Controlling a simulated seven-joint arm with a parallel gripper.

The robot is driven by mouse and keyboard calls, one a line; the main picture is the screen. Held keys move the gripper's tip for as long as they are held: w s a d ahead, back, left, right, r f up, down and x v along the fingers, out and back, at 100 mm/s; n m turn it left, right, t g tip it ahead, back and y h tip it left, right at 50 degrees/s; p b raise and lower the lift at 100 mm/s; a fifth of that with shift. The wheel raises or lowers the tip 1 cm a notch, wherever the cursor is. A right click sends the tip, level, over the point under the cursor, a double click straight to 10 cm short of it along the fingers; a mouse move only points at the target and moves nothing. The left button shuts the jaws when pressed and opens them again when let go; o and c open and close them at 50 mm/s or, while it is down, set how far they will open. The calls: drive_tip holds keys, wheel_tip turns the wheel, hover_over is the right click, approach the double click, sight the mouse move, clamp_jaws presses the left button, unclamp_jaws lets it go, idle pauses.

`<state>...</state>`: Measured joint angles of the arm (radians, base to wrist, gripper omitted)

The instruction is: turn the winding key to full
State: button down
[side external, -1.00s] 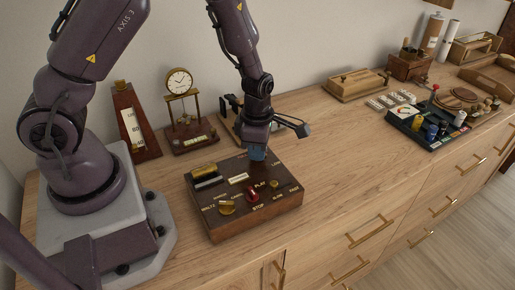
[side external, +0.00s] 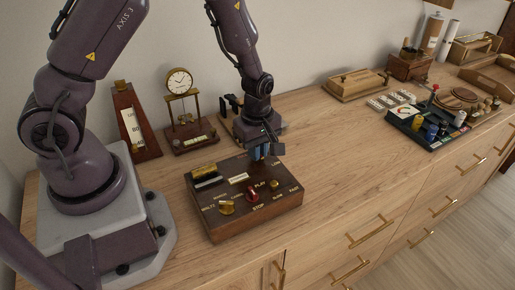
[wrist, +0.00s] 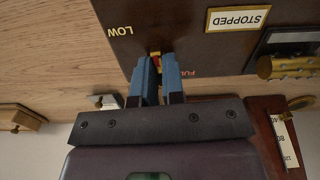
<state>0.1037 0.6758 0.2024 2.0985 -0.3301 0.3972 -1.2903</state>
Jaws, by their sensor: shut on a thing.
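The dark wooden music box (side external: 255,219) sits on the wooden cabinet top. It carries a brass cylinder (side external: 204,170), a red lever (side external: 253,195) between PLAY and STOP, and brass knobs. My gripper (side external: 265,155) points down at the box's back right and hides the winding key there. In the wrist view, the blue fingers (wrist: 159,70) are closed on the winding key (wrist: 155,57), of which only a small yellow and red part shows. The key is between the LOW mark (wrist: 119,30) and the partly hidden FULL mark. A plate (wrist: 238,18) reads STOPPED.
A metronome (side external: 134,125) and a brass clock (side external: 179,82) stand behind the box to the left. A dark item on a wooden base is partly hidden behind my gripper. The cabinet top right of the box is clear up to a tray of parts (side external: 416,141).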

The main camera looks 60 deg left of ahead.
drive_tip(key=m, duration=0.4)
drive_tip(key=shift+m, duration=0.4)
drive_tip(key=m, duration=0.3)
drive_tip(key=shift+m, duration=0.3)
drive_tip(key=m, duration=0.4)
drive_tip(key=shift+m, duration=0.3)
drive_tip(key=m, duration=0.3)
drive_tip(key=shift+m, duration=0.3)
drive_tip(key=m, duration=1.4)
drive_tip(key=c, duration=1.2)
unclamp_jaws()
